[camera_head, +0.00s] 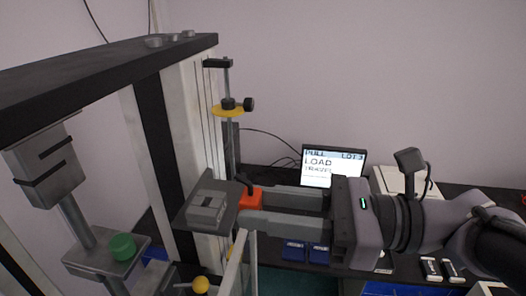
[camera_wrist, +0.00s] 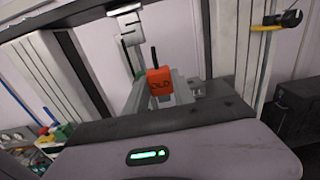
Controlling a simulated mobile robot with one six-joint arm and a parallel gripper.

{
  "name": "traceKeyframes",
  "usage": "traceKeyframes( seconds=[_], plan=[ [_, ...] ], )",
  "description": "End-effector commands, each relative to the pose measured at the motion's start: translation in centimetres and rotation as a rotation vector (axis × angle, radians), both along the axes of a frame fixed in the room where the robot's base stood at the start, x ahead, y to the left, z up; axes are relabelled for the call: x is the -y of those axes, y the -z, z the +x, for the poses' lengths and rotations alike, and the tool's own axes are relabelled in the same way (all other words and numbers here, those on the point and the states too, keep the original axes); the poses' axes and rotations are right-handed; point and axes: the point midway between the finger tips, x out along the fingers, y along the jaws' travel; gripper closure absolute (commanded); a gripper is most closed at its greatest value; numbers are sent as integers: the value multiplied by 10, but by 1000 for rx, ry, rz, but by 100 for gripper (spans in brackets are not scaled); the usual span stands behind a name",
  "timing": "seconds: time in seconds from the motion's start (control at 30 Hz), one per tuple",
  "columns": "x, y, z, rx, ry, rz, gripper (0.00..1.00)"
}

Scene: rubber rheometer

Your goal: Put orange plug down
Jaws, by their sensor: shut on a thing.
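The orange plug (camera_head: 249,198) is a small orange block held between the grey fingers of my gripper (camera_head: 252,208). In the wrist view the orange plug (camera_wrist: 160,82) shows dark lettering on its face and a thin black pin standing up from it. My gripper is shut on it, in front of the machine's white column and close to a grey metal block (camera_head: 208,205) at the left. I cannot tell whether the plug touches that block or anything under it.
A green cylinder (camera_head: 122,246) sits on a metal bracket at the left. A yellow knob (camera_head: 200,284) is at the lower middle. A display (camera_head: 333,166) stands behind my gripper, and blue bins (camera_head: 294,251) lie below it. A dark crossbeam (camera_head: 100,75) spans the upper left.

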Motion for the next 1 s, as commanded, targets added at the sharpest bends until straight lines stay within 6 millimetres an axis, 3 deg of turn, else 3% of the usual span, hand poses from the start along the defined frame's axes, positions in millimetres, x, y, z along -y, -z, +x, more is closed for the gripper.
traceKeyframes(
  seconds=[0.07, 0.5, 0.6, 0.7, 0.9, 1.0],
  plan=[
    [-7, -1, 8, -5, -11, 1, 100],
    [-60, 8, 114, -5, -7, 0, 100],
    [-67, 10, 129, -4, -6, 0, 100],
    [-70, 16, 136, -5, -4, 0, 100],
    [-71, 47, 136, -6, -4, 1, 100],
    [-71, 49, 136, -2, -4, 0, 100]
  ],
)
